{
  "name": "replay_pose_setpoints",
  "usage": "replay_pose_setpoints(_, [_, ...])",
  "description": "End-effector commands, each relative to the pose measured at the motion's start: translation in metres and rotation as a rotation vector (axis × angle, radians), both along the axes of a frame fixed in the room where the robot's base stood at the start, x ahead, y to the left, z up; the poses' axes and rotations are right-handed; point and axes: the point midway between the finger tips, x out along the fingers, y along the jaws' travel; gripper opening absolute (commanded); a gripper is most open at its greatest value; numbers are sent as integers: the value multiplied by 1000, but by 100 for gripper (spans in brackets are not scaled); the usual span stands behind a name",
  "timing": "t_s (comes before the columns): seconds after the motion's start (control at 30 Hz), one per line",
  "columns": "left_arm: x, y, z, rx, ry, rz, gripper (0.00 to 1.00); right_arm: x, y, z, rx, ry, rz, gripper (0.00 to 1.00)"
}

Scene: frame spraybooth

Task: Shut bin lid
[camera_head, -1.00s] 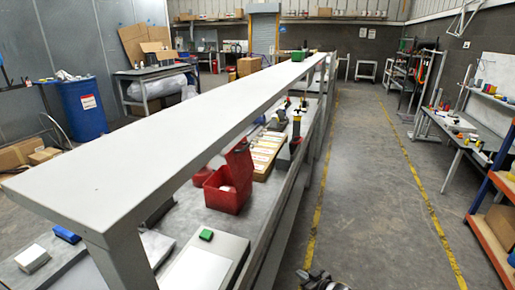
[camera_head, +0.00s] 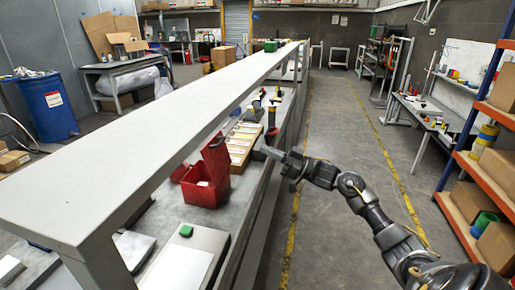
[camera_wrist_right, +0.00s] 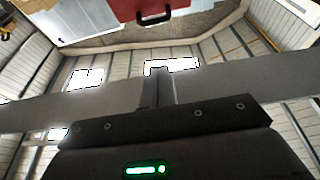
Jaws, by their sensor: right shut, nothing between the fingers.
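A red bin (camera_head: 204,190) stands on the lower bench under the long grey shelf. Its red lid (camera_head: 216,158) is open, tilted up from the far side, and partly behind the shelf edge. Something pale shows inside the bin. My right gripper (camera_head: 267,151) is shut and empty, at the bench's aisle edge, to the right of the lid and apart from it. In the right wrist view, the closed fingers (camera_wrist_right: 157,88) show below a red surface with a dark handle (camera_wrist_right: 155,18); I cannot tell which part of the bin this is. My left gripper is out of view.
The long grey shelf (camera_head: 150,130) runs above the bench and covers part of it. A tray of yellow-edged boxes (camera_head: 241,145) lies beyond the bin. A pale panel with a green block (camera_head: 186,231) lies nearer. The aisle floor (camera_head: 330,130) is clear.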

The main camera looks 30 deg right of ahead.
Motion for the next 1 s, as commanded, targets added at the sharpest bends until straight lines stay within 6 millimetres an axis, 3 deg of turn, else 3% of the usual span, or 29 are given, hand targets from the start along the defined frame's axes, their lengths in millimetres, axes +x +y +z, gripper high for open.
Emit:
replay_pose_setpoints(0.43, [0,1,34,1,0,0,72,64,55,33,1,-2,0,0])
replay_pose_setpoints(0.7, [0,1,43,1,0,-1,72,85,72,14,1,1,-2,0])
replay_pose_setpoints(1.0, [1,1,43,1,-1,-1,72,88,75,10,-1,-1,-2,0])
